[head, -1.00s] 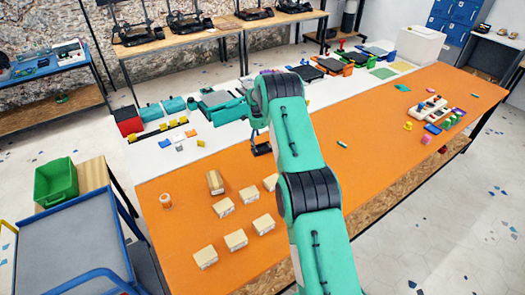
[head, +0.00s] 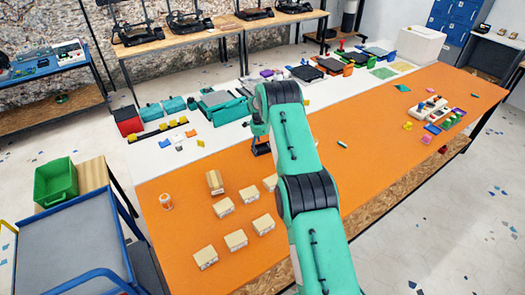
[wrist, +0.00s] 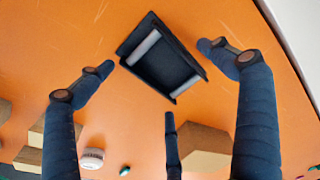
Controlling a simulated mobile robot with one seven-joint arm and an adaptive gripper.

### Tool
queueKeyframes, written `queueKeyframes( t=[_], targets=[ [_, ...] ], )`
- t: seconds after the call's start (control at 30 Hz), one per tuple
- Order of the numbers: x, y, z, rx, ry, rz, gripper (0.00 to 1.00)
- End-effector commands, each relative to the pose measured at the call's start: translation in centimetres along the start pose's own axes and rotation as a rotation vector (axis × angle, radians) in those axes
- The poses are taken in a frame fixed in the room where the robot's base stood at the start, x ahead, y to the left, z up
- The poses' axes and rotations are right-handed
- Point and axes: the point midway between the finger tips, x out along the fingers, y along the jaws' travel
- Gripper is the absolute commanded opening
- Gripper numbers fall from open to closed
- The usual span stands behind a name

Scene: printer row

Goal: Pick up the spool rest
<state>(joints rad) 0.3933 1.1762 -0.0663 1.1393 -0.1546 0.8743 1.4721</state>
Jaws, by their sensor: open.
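The spool rest is a small black tray-like frame with two grey rollers. It lies on the orange table top and shows near the top middle of the wrist view (wrist: 150,68). In the head view, a small part of the spool rest (head: 262,149) shows just below my gripper (head: 259,130), partly hidden by my arm. In the wrist view my gripper (wrist: 160,77) is open, its three dark fingers spread around the spool rest. One fingertip is left of it, one right, one below. Nothing is between the fingers in a grip, and I cannot tell the height gap.
A teal machine (head: 222,106) stands on the white strip behind. A white rack with small coloured parts (head: 430,107) is at the right. The table between is mostly clear.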

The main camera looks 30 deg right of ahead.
Motion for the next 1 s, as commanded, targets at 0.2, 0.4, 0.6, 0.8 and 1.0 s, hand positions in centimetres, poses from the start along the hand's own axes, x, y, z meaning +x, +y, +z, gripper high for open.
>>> queueKeyframes(
  t=[0.2, 0.4, 0.6, 0.8, 1.0],
  targets=[
    [0.0, 0.0, 0.0, 0.0, 0.0, 0.0, 0.65],
    [0.0, 0.0, 0.0, 0.0, 0.0, 0.0, 0.29],
    [-0.1, 0.0, 0.0, 0.0, 0.0, -0.001, 0.29],
    [-0.3, 0.0, -0.1, 0.0, 0.0, -0.001, 0.29],
    [-1.4, -0.1, -0.2, 0.0, 0.0, -0.002, 0.29]
  ],
)
